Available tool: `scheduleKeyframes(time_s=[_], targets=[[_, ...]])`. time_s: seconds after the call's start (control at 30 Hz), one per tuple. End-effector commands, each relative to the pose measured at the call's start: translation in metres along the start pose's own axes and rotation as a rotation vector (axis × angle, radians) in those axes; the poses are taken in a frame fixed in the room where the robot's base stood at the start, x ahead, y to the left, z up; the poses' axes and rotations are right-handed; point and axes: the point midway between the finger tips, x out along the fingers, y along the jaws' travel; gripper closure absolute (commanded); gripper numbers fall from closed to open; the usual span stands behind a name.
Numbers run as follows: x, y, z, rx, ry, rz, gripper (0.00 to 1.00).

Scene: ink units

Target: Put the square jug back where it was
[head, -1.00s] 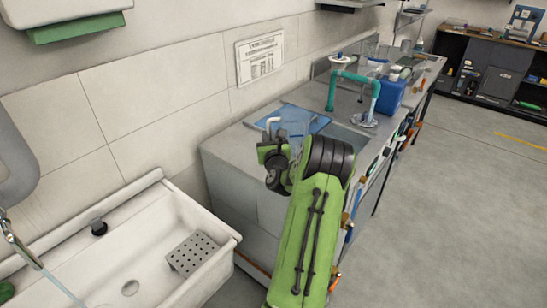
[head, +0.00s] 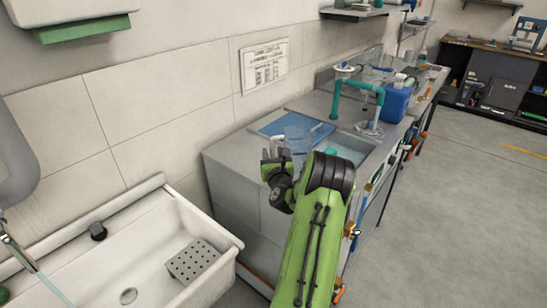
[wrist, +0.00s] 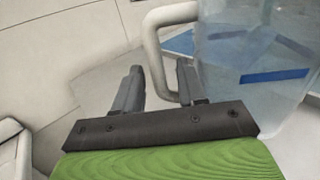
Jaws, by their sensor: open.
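The jug is clear and bluish with a pale handle. In the head view the jug (head: 297,136) is at the near part of the counter, by a blue mat (head: 318,131), partly hidden by my arm. In the wrist view the jug (wrist: 240,60) fills the right side, and its handle (wrist: 153,45) reaches left towards my fingers. My gripper (head: 273,156) is open at the jug's handle side. In the wrist view my gripper (wrist: 159,68) has the handle's upright part showing between its fingers, partly behind the right finger. I cannot tell whether they touch.
A white sink (head: 150,255) stands at the lower left, separate from the counter (head: 232,150). The floor at the right is clear.

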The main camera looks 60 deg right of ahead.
Motion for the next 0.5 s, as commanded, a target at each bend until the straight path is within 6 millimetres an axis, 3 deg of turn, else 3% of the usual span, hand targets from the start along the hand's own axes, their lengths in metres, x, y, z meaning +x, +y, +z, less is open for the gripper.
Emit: scheduleKeyframes(time_s=[0.17,0.4,0.5], targets=[[-0.024,-0.001,0.000,0.000,0.003,0.000,0.59],[-0.089,-0.002,-0.005,0.002,0.002,-0.005,0.59],[-0.107,-0.001,-0.003,0.005,0.005,-0.002,0.59]])
